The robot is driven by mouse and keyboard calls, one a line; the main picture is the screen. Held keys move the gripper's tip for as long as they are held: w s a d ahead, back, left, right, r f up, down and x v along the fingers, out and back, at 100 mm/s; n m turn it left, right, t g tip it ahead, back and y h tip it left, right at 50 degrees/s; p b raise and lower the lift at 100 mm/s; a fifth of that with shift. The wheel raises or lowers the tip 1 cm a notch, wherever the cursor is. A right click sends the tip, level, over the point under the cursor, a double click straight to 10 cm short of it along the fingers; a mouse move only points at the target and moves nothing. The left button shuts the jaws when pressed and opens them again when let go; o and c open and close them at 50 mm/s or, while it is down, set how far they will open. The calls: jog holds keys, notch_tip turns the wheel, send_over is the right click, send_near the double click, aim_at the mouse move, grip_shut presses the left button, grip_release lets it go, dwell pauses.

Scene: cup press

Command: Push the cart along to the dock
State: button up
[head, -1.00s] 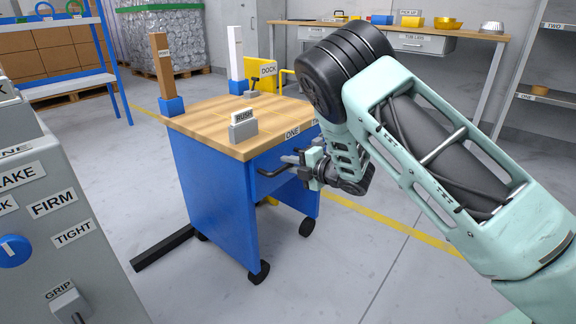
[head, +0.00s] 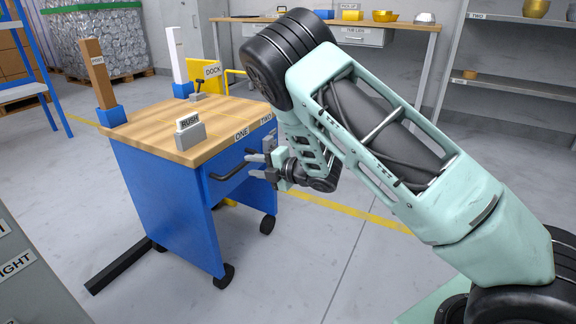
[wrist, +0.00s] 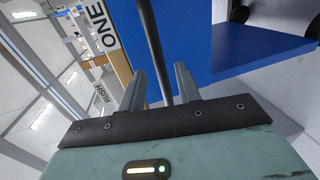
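The cart (head: 170,190) is blue with a wooden top and dark casters, standing on the floor left of centre in the head view. A dark bar handle (head: 225,172) runs across its near right face, below labels ONE and TWO. My gripper (head: 256,166) is at that handle, its two grey fingers apart. In the wrist view the handle bar (wrist: 153,45) shows between the open fingers (wrist: 160,88); I cannot tell whether they touch it. The dock, a yellow frame (head: 236,76) with a DOCK sign (head: 212,71), stands behind the cart, partly hidden by it.
A RUSH sign block (head: 190,132), a brown post (head: 99,75) and a white post (head: 178,55) stand on the cart. A yellow line (head: 350,211) crosses the floor. A workbench (head: 400,24) and grey shelves (head: 500,85) stand behind.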

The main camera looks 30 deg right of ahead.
jog(key=p+v, duration=0.2)
jog(key=v, duration=1.1)
jog(key=shift+p, duration=0.35)
